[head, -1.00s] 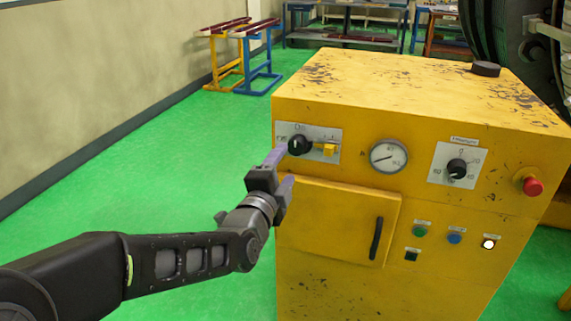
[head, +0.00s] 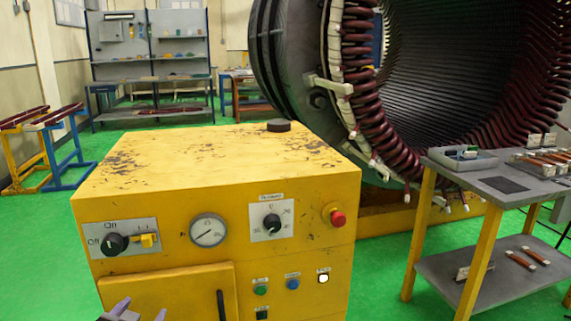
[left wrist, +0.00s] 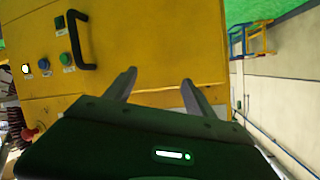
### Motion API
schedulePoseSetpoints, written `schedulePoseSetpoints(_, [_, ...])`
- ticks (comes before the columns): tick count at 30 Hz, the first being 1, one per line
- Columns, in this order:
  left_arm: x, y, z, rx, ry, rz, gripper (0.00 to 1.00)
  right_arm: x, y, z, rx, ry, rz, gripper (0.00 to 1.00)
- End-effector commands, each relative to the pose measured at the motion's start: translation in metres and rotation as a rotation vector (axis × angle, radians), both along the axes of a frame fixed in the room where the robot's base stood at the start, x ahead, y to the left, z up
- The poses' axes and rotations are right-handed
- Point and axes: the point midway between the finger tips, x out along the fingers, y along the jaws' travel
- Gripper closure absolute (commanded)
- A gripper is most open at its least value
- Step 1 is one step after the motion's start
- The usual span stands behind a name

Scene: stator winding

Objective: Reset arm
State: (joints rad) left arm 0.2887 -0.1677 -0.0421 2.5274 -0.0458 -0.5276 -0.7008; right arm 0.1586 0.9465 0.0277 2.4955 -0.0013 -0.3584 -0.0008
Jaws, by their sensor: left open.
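My left gripper (head: 140,312) shows at the bottom edge of the head view, in front of the yellow control cabinet's door. Only its fingertips show there, spread apart and empty. The left wrist view shows both fingers (left wrist: 158,88) apart with nothing between them and the cabinet behind. The yellow cabinet (head: 215,165) has a black rotary switch (head: 114,243) with On and Off labels, a yellow handle (head: 149,240) beside it, a round gauge (head: 208,231), a black dial (head: 271,221) and a red button (head: 337,218). My right gripper is not in view.
A large stator (head: 355,90) with red coils stands behind the cabinet. A grey-topped workbench (head: 490,191) with yellow legs holds a tray (head: 463,159) and parts at right. Trestles (head: 40,140) stand at far left. Green floor (head: 40,235) is open left of the cabinet.

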Motion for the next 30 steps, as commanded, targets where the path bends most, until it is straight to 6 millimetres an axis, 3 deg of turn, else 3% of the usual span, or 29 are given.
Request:
schedulePoseSetpoints(1, [0.002,-0.021,-0.027,-0.125,0.075,-0.006,0.37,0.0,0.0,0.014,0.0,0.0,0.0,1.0])
schedulePoseSetpoints(5, [-0.012,-0.081,-0.109,-0.436,0.294,0.028,0.37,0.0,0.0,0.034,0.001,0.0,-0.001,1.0])
schedulePoseSetpoints(9, [-0.059,-0.152,-0.187,-0.671,0.572,0.088,0.37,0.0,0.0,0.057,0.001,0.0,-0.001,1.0])
schedulePoseSetpoints(13, [-0.126,-0.212,-0.239,-0.767,0.827,0.118,0.37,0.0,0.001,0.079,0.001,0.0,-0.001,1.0])
schedulePoseSetpoints(18, [-0.203,-0.262,-0.272,-0.767,1.056,0.081,0.37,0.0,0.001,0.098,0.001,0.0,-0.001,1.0])
schedulePoseSetpoints(21, [-0.229,-0.275,-0.278,-0.763,1.124,0.068,0.37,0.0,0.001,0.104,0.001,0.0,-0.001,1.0])
schedulePoseSetpoints(24, [-0.239,-0.28,-0.278,-0.758,1.148,0.06,0.37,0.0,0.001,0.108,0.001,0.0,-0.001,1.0])
schedulePoseSetpoints(30, [-0.237,-0.279,-0.28,-0.758,1.143,0.059,0.37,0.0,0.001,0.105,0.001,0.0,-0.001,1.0])
